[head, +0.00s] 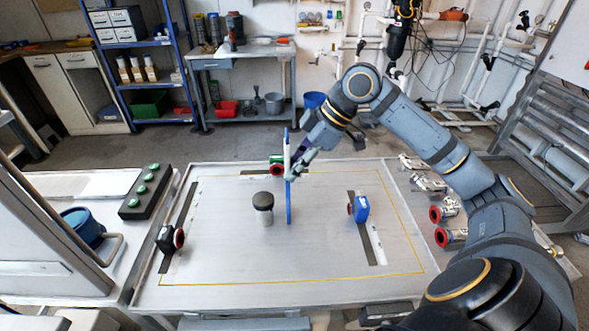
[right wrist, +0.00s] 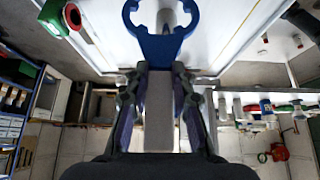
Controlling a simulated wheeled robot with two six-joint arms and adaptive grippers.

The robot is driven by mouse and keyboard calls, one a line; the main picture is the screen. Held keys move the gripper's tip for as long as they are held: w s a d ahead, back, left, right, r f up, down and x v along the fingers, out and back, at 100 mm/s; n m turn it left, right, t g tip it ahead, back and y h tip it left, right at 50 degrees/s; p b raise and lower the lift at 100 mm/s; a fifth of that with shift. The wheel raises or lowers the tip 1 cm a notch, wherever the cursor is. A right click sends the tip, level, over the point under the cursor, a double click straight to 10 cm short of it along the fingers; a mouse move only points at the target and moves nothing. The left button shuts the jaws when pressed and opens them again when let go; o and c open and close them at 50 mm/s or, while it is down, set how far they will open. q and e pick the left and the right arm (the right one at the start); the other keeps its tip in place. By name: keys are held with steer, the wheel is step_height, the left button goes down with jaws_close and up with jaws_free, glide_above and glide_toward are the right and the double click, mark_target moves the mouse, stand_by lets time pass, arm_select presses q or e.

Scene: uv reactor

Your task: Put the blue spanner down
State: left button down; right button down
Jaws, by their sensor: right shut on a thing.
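The blue spanner (head: 288,205) hangs upright above the middle of the table (head: 230,258), its lower end close to the tabletop; I cannot tell whether it touches. My right gripper (head: 296,172) comes in from the right and is shut on the spanner partway up. In the right wrist view the spanner's open blue head (right wrist: 160,45) sticks out beyond the fingers of my right gripper (right wrist: 160,80). My left gripper is not in view.
A dark-topped grey cylinder (head: 263,210) stands just left of the spanner. The front of the table is clear.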

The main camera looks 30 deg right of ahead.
steer(key=shift+f, duration=0.2)
steer(key=c, duration=1.1)
jaws_free()
steer(key=shift+c, duration=0.2)
steer(key=v, duration=1.2)
steer(key=shift+r+b, duration=0.25)
steer(key=shift+b, duration=0.15)
